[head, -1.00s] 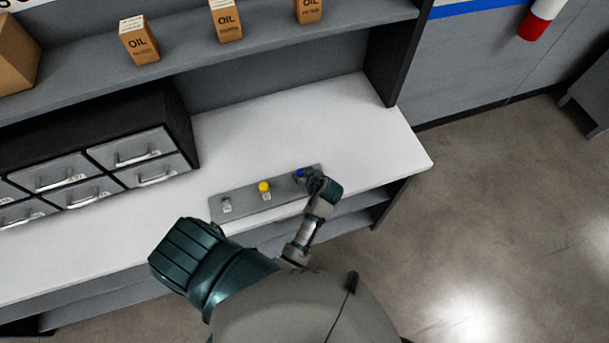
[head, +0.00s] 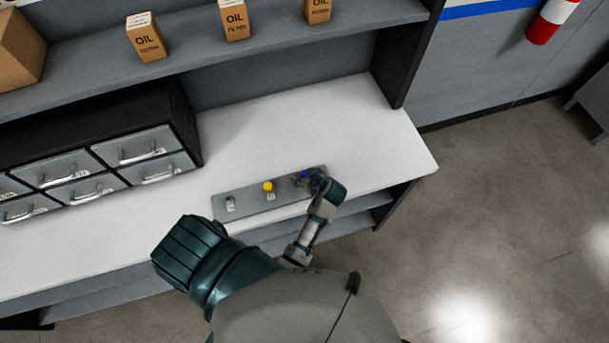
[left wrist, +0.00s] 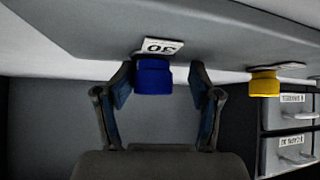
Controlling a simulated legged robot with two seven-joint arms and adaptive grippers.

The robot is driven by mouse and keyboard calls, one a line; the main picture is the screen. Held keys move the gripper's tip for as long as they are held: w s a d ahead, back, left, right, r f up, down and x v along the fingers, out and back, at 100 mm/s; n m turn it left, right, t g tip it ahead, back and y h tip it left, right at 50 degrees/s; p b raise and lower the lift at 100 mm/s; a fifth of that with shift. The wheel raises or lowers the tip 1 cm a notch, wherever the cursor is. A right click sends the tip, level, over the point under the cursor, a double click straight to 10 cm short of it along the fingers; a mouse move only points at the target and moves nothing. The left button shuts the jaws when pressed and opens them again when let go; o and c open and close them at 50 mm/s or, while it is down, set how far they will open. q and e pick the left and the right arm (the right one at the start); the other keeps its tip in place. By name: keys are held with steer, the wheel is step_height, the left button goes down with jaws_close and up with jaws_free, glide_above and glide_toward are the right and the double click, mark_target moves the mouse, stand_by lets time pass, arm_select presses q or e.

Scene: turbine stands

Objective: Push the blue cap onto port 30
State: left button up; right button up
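The blue cap (head: 303,174) is at the right end of a grey plate (head: 248,202) on the white bench, partly hidden by my left gripper (head: 309,178). In the left wrist view, which looks upside down, the blue cap (left wrist: 153,76) sits against the plate by a white tag reading 30 (left wrist: 162,46). The port under it is hidden; I cannot tell how far the cap sits on it. My left gripper (left wrist: 160,88) is open with its fingers either side of the cap. A gap shows on the right; the left finger is very close. My right gripper is out of view.
A yellow cap (head: 268,186) stands mid-plate, and a small pale fitting (head: 230,203) is at its left end. A drawer unit (head: 150,150) is on the bench at left. Oil boxes (head: 146,38) stand on the shelf above. The bench right of the plate is clear.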

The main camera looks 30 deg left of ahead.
arm_select(q)
steer(key=shift+s+d+f, duration=0.1)
steer(key=shift+f, duration=0.05)
steer(key=shift+o, duration=0.7)
